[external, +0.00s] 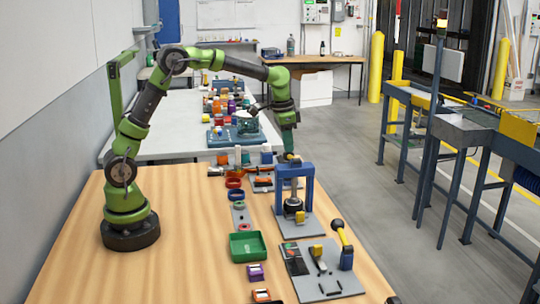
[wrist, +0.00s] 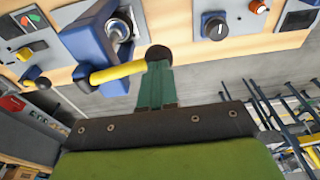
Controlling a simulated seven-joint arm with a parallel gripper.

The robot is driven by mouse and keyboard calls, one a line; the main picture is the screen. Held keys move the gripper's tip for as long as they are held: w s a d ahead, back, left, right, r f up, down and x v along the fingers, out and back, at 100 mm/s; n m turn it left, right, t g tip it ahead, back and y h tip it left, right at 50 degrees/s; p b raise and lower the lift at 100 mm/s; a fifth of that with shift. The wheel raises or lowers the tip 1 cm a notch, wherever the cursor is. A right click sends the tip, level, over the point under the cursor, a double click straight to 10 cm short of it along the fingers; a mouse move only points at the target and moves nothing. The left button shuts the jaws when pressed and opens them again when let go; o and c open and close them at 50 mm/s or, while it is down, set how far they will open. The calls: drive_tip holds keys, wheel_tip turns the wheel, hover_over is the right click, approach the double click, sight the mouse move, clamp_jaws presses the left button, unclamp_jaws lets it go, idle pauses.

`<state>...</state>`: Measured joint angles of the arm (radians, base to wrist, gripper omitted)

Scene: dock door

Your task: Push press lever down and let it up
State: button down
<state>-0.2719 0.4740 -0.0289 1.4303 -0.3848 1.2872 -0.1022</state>
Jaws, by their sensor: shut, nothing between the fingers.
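The press has a blue frame (external: 294,170) on a grey base plate, near the far end of the wooden table. Its blue body (wrist: 90,45) also shows at the upper left in the wrist view. The press lever (wrist: 118,72) is a yellow bar that sticks out from the body and ends in a dark round knob (wrist: 158,53). My gripper (external: 289,153) is above the press in the external view. In the wrist view, its teal fingers (wrist: 157,68) are shut and empty, with the tips right at the knob. I cannot tell whether they touch it.
A grey panel (external: 322,272) with a yellow-handled lever (external: 342,235) stands at the table's front right. A green tray (external: 248,246) and several small parts lie left of it. The table's left front is clear.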

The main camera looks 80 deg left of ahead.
wheel_tip(320, 180, up, 10)
drive_tip(key=shift+f, duration=0.2)
idle(0.8)
drive_tip(key=shift+w, duration=0.1)
drive_tip(key=s+d+f+m+t+y, duration=0.1)
drive_tip(key=s+d, duration=0.3)
drive_tip(key=s, duration=0.8)
drive_tip(key=s+d+f+m+t+y, duration=0.1)
drive_tip(key=s+d+m+t, duration=0.2)
drive_tip(key=s, duration=1)
drive_tip(key=shift+d+f+t, duration=0.35)
drive_tip(key=shift+d+t, duration=0.35)
